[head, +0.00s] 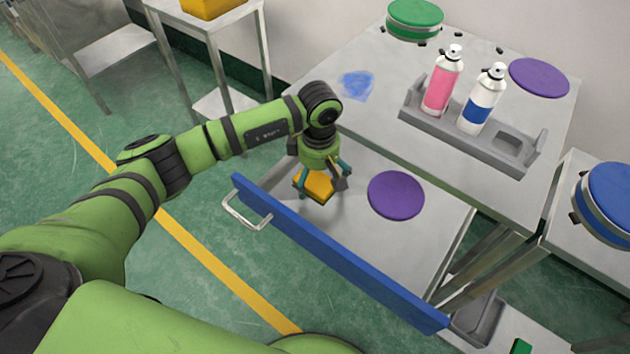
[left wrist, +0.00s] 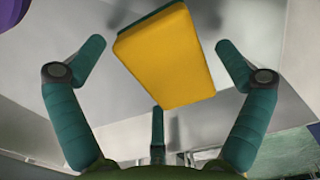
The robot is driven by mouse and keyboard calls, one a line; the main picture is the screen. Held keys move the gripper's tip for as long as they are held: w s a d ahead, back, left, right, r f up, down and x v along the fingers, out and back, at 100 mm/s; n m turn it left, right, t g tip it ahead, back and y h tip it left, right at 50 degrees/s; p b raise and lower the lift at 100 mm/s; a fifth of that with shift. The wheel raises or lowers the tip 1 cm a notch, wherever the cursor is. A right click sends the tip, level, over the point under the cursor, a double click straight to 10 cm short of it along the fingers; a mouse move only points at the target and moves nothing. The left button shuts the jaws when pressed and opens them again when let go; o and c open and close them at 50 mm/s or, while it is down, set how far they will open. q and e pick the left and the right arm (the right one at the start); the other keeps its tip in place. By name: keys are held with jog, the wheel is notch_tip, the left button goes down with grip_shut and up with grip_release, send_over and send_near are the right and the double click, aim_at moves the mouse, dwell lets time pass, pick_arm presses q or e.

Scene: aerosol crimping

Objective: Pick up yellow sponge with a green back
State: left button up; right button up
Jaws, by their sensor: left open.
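The yellow sponge (head: 314,187) lies in the open drawer (head: 345,215), near its left end. In the left wrist view the sponge (left wrist: 168,60) shows a yellow face with a thin green edge along its top left. It is tilted in the picture and lies between the fingers. My left gripper (head: 322,180) is open above and around the sponge, with its fingers apart from it in the left wrist view (left wrist: 160,75). In the head view the gripper hides part of the sponge. My right gripper is in neither view.
A purple disc (head: 396,195) lies in the drawer right of the sponge. The drawer has a blue front (head: 330,255) and a metal handle (head: 246,211). On the table above stand a grey rack (head: 470,140) with pink and blue-white cans, a blue smear (head: 356,86) and another purple disc (head: 539,77).

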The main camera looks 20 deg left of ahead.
aim_at(322, 177)
pick_arm(q)
jog(key=c, duration=0.7)
jog(key=shift+c, duration=0.2)
jog(key=shift+r, duration=0.4)
jog(key=r, duration=0.1)
jog(key=r+b, duration=0.1)
jog(key=r, duration=0.1)
jog(key=shift+d+r, duration=0.3)
jog(key=shift+d, duration=0.1)
jog(key=s+d+r+b, duration=0.1)
jog(key=d+r+b, duration=0.1)
jog(key=d+r, duration=0.4)
jog(key=d, duration=0.5)
jog(key=shift+s+r, duration=0.25)
jog(key=shift+r, duration=0.05)
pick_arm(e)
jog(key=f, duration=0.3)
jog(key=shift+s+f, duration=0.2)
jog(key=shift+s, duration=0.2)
pick_arm(q)
jog(key=shift+a, duration=0.1)
